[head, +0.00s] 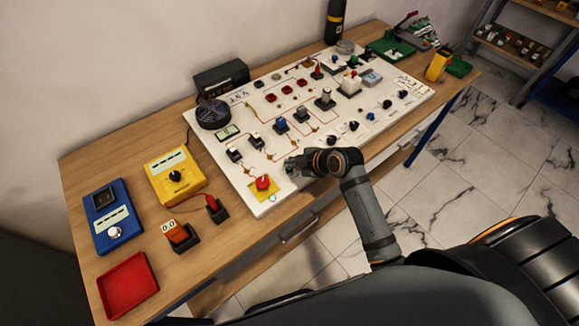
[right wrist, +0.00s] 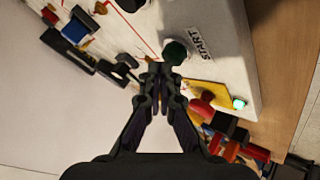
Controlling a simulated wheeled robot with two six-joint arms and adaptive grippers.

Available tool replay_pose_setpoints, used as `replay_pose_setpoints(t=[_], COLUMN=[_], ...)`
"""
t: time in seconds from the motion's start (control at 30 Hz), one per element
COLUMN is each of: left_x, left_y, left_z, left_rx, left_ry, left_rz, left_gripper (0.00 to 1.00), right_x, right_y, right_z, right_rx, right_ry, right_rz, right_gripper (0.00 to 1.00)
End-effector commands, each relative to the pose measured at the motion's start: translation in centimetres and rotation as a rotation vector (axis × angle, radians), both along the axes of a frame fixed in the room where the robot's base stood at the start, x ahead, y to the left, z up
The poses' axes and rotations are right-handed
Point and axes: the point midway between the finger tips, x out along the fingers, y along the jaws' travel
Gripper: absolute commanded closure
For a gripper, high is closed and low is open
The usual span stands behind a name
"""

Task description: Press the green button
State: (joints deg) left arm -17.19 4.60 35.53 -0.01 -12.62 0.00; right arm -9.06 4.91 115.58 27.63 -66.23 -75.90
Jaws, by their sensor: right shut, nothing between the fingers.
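The green button (right wrist: 174,52) is a dark green round knob beside the START label (right wrist: 200,45) on the white board, in the right wrist view. My right gripper (right wrist: 160,70) is shut and empty, and its fingertips are right by the green button; I cannot tell whether they touch it. In the head view my right gripper (head: 291,165) is over the board's front edge and hides the button there. My left gripper is not in view.
The white board (head: 229,184) carries several switches and knobs. A red knob on a yellow plate (head: 265,185) and a small glowing green light (head: 272,198) are close to the gripper. Yellow box (head: 165,185), blue box (head: 100,232) and red tray (head: 127,285) stand left.

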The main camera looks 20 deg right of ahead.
Motion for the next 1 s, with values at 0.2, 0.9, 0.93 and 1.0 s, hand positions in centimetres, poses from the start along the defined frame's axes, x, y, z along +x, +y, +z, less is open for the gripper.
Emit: replay_pose_setpoints(t=[0.2,0.9,0.93,1.0], left_x=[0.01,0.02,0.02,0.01], left_y=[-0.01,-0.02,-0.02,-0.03], left_z=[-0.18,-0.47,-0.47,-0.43], left_rx=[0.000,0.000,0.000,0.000], left_ry=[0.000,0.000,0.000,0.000], left_rz=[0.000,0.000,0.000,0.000], left_gripper=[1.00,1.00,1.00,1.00], right_x=[-0.01,-0.04,-0.04,-0.04], right_y=[0.01,0.00,0.00,0.00], right_z=[-0.33,-0.96,-0.96,-0.92], right_rx=[0.000,0.000,0.000,0.000], right_ry=[0.000,0.002,0.002,0.002], right_rz=[0.000,0.000,0.000,0.000], right_gripper=[1.00,1.00,1.00,1.00])
